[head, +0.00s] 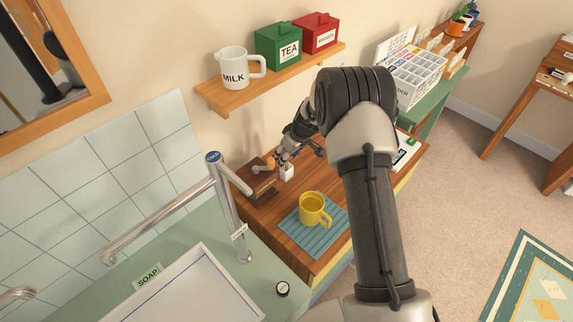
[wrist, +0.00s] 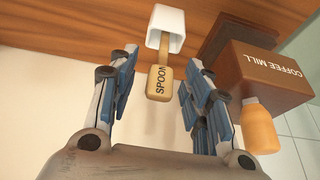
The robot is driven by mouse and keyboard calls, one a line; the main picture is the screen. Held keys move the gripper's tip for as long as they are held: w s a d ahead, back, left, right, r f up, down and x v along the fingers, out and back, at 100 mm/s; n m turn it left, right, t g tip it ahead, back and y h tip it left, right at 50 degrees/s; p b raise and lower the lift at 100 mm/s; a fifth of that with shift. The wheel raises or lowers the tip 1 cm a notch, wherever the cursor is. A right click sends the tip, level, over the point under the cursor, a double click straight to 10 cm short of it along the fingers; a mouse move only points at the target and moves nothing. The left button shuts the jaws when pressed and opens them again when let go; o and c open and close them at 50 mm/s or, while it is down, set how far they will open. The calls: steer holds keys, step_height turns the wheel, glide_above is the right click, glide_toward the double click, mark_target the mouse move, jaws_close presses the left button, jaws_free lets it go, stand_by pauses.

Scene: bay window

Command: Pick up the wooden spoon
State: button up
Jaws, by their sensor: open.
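The wooden spoon (wrist: 159,80) is labelled SPOON and stands in a small white pot (wrist: 166,28) in the wrist view. The pot also shows on the wooden counter in the head view (head: 287,173). My gripper (wrist: 160,60) is open, with one finger on each side of the spoon's broad labelled end and a visible gap on both sides. In the head view my gripper (head: 279,158) is just above the pot, and the spoon is hard to make out there.
A brown coffee mill (wrist: 262,75) with an orange-brown knob stands close beside the pot. A yellow mug (head: 312,209) sits on a blue mat (head: 325,240) in front. A shelf (head: 275,76) with a milk jug and tins hangs above; a tap (head: 228,205) rises at left.

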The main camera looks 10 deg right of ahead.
steer(key=shift+r, duration=0.1)
steer(key=c, duration=0.9)
steer(key=shift+o, duration=0.2)
